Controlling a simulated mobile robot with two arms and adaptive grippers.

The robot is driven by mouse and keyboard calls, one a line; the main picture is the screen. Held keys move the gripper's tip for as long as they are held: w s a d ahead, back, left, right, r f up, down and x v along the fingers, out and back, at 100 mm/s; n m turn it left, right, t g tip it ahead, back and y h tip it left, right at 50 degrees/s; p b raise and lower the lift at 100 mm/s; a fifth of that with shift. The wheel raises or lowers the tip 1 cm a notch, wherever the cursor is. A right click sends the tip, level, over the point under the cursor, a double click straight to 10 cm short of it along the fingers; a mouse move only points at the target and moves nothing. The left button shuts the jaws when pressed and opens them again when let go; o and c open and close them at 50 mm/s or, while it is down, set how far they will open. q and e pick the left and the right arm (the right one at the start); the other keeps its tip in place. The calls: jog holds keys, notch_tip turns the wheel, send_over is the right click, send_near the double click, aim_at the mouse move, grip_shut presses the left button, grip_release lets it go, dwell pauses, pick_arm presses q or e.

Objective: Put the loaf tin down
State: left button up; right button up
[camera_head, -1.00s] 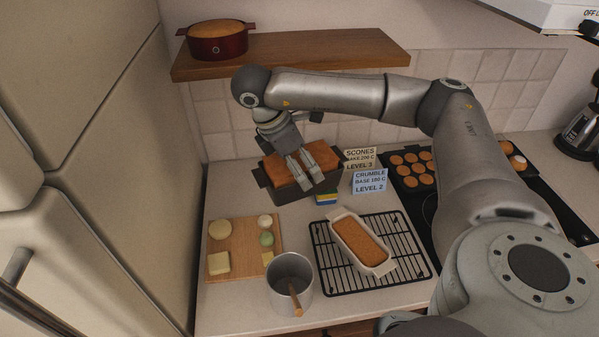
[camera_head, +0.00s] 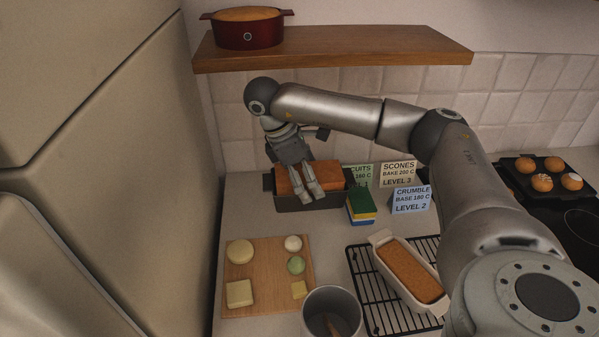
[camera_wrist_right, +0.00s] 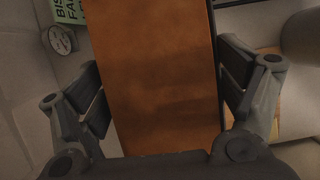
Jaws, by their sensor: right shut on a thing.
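A dark grey loaf tin (camera_head: 300,203) holding a brown loaf (camera_head: 333,177) is at the back left of the counter, by the tiled wall. My right gripper (camera_head: 315,191) reaches over it from above and is shut on the tin. In the right wrist view the loaf's top (camera_wrist_right: 160,80) fills the space between the two fingers (camera_wrist_right: 165,95); the tin's walls are hard to make out there. The tin looks level and at or very near the counter; I cannot tell whether its base touches. My left gripper is not in view.
Stacked sponges (camera_head: 361,207) and cards for scones (camera_head: 397,174) and crumble (camera_head: 411,199) stand right of the tin. A board (camera_head: 265,270), pot (camera_head: 332,312) and pale tin (camera_head: 410,272) on a rack (camera_head: 365,290) are in front. A wooden shelf (camera_head: 340,47) hangs above.

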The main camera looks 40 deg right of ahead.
jog(key=shift+w+a+f+p, duration=0.1)
jog(key=shift+w+f+p, duration=0.45)
jog(key=shift+w+f, duration=1.1)
jog(key=shift+w+a+f+p, duration=0.1)
jog(key=shift+w+f+p, duration=0.4)
jog(key=shift+w+f, duration=1.15)
jog(key=shift+w+a+f+p, duration=0.1)
jog(key=shift+w+f+p, duration=0.65)
jog(key=shift+w, duration=1.5)
jog(key=f, duration=0.3)
jog(key=shift+w+f, duration=0.2)
jog(key=shift+f, duration=0.15)
jog(key=shift+s, duration=0.1)
jog(key=o, duration=1.4)
jog(key=shift+c, duration=0.2)
